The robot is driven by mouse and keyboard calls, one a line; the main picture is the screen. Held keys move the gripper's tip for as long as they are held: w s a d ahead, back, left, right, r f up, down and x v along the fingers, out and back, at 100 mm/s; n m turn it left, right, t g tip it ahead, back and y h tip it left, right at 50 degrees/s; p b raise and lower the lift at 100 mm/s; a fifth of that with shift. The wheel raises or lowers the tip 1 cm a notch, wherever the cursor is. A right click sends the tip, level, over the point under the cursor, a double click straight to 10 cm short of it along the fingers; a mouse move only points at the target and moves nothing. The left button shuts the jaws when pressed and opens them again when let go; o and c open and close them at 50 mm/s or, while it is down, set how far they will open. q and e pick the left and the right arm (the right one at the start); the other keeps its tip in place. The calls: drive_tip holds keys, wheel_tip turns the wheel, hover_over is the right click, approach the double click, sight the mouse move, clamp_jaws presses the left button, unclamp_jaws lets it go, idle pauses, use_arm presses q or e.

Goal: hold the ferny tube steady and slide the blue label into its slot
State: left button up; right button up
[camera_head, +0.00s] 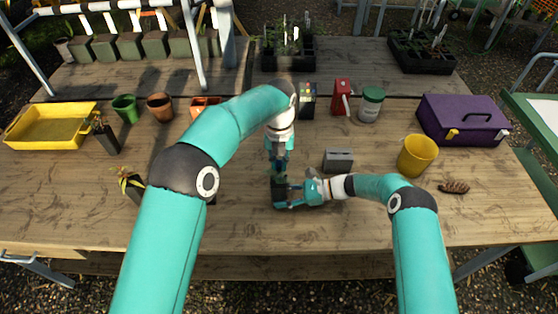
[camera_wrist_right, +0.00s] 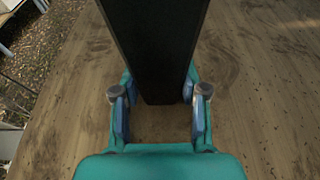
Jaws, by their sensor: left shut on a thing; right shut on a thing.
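A dark tube (camera_head: 279,194) stands near the middle of the table. In the right wrist view the black tube (camera_wrist_right: 155,50) fills the space between the fingers. My right gripper (camera_head: 292,193) is shut on it from the right side; it also shows in the right wrist view (camera_wrist_right: 158,108). My left gripper (camera_head: 279,172) points down from above, directly over the tube, and is shut. Blue shows at its fingertips, but the label cannot be clearly told from the finger pads. The tube's plant and label slot are hidden by the left gripper.
A grey block (camera_head: 338,160) stands right of the grippers, with a yellow cup (camera_head: 417,155) and purple toolbox (camera_head: 463,120) beyond. The front right is clear.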

use_arm(q)
drive_tip(key=shift+f, duration=0.1)
drive_tip(key=o, duration=0.7)
wheel_tip(320, 180, up, 12)
drive_tip(key=shift+f, duration=0.1)
idle(0.7)
use_arm(e)
drive_tip(key=o, duration=0.9)
drive_tip(key=shift+o, duration=0.2)
